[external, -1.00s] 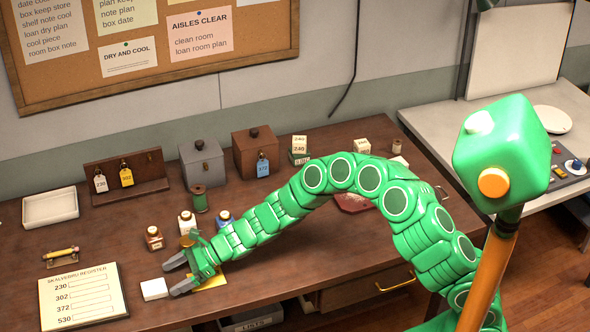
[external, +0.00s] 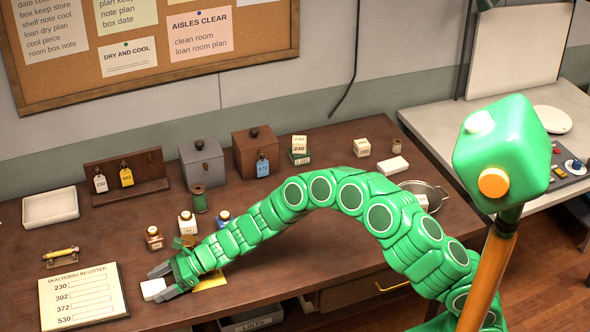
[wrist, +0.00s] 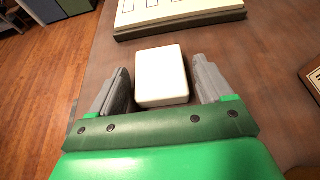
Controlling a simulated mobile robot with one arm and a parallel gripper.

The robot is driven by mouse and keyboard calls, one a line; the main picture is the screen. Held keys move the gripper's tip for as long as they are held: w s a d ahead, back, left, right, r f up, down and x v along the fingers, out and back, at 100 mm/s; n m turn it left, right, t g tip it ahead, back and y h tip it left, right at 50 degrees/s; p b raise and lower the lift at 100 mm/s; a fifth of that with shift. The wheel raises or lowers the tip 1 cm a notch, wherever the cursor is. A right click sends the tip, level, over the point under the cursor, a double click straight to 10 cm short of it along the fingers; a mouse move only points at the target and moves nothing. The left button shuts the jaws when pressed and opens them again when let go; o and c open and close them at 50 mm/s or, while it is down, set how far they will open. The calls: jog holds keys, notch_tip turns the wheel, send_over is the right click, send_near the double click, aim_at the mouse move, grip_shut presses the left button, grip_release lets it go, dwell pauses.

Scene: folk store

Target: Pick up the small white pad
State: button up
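The small white pad (external: 152,289) lies flat on the brown desk, near its front left edge. In the wrist view the pad (wrist: 161,76) sits between the two grey fingers of my gripper (wrist: 161,68). The fingers are spread, one on each side of the pad. In the external view my gripper (external: 160,284) is low over the desk and partly covers the pad.
The register sheet (external: 84,296) lies left of the pad. A yellow paper (external: 210,281) is partly under my arm. Small bottles (external: 154,238) stand behind my gripper. A white tray (external: 51,207) is at the far left. The desk's front edge is close by.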

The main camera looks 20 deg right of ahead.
aim_at(161, 285)
jog(key=c, duration=0.8)
jog(key=shift+r, duration=0.55)
notch_tip(161, 285, up, 2)
jog(key=shift+r, duration=0.2)
jog(key=shift+s+d+r, duration=1.4)
jog(key=shift+d+r, duration=0.2)
jog(key=shift+d, duration=0.3)
jog(key=shift+s+d+r, duration=1.35)
jog(key=shift+d+r, duration=0.2)
jog(key=shift+d, duration=0.3)
jog(key=shift+s+d+r, duration=1.4)
jog(key=shift+d+r, duration=0.2)
jog(key=shift+d, duration=0.3)
